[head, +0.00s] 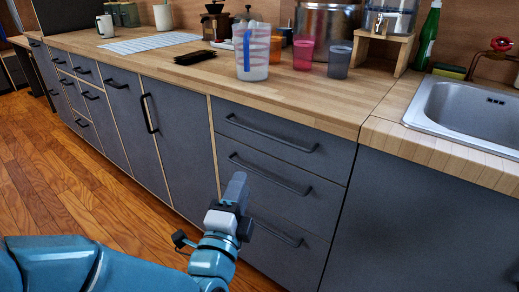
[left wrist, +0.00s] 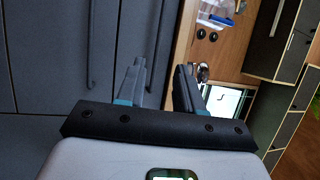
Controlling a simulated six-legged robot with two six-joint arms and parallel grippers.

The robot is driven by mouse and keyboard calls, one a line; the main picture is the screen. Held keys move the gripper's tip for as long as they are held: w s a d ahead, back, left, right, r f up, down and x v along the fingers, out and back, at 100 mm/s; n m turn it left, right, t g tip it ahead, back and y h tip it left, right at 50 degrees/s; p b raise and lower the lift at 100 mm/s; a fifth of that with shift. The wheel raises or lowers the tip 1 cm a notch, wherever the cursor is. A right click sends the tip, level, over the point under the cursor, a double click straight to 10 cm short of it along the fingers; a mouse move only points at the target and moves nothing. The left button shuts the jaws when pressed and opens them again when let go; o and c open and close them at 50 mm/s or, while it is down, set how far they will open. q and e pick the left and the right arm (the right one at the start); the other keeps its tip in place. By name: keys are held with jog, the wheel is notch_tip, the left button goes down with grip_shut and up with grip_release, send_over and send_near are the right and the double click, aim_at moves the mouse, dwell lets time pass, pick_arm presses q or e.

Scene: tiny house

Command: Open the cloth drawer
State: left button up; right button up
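A stack of three grey drawers with black bar handles is shut under the counter in the head view: a top drawer (head: 285,128), a middle drawer (head: 275,198) and a bottom drawer (head: 262,258). I cannot tell which is the cloth drawer. My left gripper (head: 237,186) is in front of the stack's left side, near the middle and bottom handles, and hides part of the fronts. In the left wrist view its two fingers (left wrist: 159,80) are apart with nothing visible between them. Grey fronts with dark handles show beyond them. My right gripper is not in view.
The wooden counter (head: 330,105) above holds a measuring cup (head: 252,55), a pink cup (head: 303,53), a dark cup (head: 339,61) and a brush (head: 194,57). A metal sink (head: 470,112) is at the right. Wooden floor (head: 60,190) is free at the left.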

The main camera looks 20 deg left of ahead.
pick_arm(q)
jog(key=w+r, duration=0.3)
jog(key=w, duration=1.2)
jog(key=shift+a, duration=0.3)
grip_shut()
dwell(0.5)
